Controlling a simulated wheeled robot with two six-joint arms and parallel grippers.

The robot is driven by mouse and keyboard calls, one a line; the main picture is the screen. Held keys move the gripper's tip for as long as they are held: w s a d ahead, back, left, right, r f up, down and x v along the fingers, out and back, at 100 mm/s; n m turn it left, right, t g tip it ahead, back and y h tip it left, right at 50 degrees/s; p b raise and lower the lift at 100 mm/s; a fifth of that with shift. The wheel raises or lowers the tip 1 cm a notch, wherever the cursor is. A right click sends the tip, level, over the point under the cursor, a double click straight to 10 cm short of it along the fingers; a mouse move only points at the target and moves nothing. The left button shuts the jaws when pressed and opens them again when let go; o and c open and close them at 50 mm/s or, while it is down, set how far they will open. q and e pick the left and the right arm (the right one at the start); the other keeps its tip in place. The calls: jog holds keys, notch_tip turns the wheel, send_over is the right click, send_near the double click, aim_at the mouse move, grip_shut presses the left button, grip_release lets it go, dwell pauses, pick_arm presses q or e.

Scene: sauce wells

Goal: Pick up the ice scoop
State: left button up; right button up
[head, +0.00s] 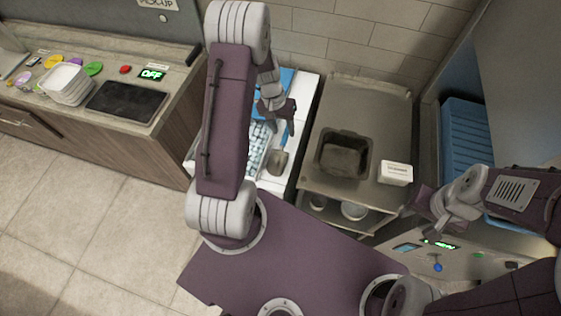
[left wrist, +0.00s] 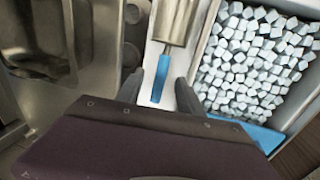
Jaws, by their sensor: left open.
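The ice scoop has a grey metal head (left wrist: 178,22) and a blue handle (left wrist: 160,75). In the head view the scoop (head: 278,162) lies on a white surface beside the ice bin. My left gripper (left wrist: 158,90) is open above the handle, with one finger on each side of it in the left wrist view. It is not closed on the handle; whether it touches is not clear. In the head view my left gripper (head: 283,120) hangs over the handle end, hiding part of it. My right gripper (head: 425,208) is at the right, its jaws unclear.
The bin of ice cubes (left wrist: 255,65) lies right beside the scoop. A steel counter with a dark pan (head: 327,165) and a white box (head: 396,173) stands on the other side. A counter with white containers (head: 66,82) is at the left. The tiled floor is clear.

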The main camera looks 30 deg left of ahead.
aim_at(283, 138)
pick_arm(q)
jog(key=shift+w+d+f, duration=0.2)
jog(key=shift+w+f, duration=0.1)
jog(key=shift+f, duration=0.25)
jog(key=f, duration=0.2)
jog(key=s+f, duration=0.1)
jog(key=f, duration=0.1)
jog(key=shift+d+f+p, duration=0.15)
jog(key=shift+f+p, duration=0.15)
jog(key=shift+f, duration=0.05)
jog(key=shift+w+d+f, duration=0.15)
jog(key=shift+w, duration=0.1)
jog(key=shift+s, duration=0.15)
grip_shut()
